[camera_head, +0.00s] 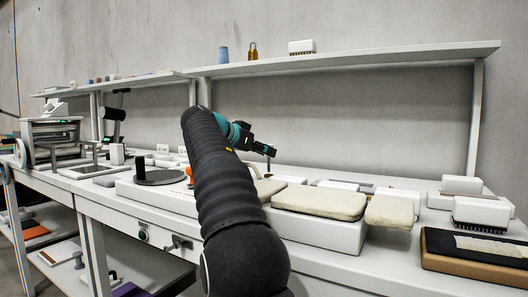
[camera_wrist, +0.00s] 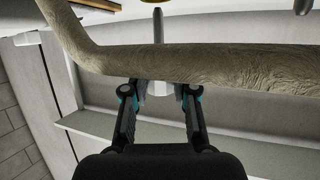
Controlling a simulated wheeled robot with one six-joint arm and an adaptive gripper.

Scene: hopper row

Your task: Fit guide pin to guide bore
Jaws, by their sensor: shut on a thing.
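My gripper (camera_wrist: 158,92) is shut on a pale grey piece (camera_wrist: 159,88) between its two dark fingers in the wrist view. A grey rod with a rounded tip (camera_wrist: 158,25) shows in line beyond it and looks like the guide pin. A beige edge crosses between, so I cannot see whether rod and held piece join. In the head view my gripper (camera_head: 264,150) is small, above the bench behind the beige pads, with a thin dark part below it. I cannot make out the guide bore in either view.
Beige pads (camera_head: 320,201) lie on white blocks along the bench. One rough beige edge (camera_wrist: 220,64) spans the wrist view close to the fingers. A shelf (camera_head: 350,59) runs above. A dark round plate (camera_head: 160,177) is at left.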

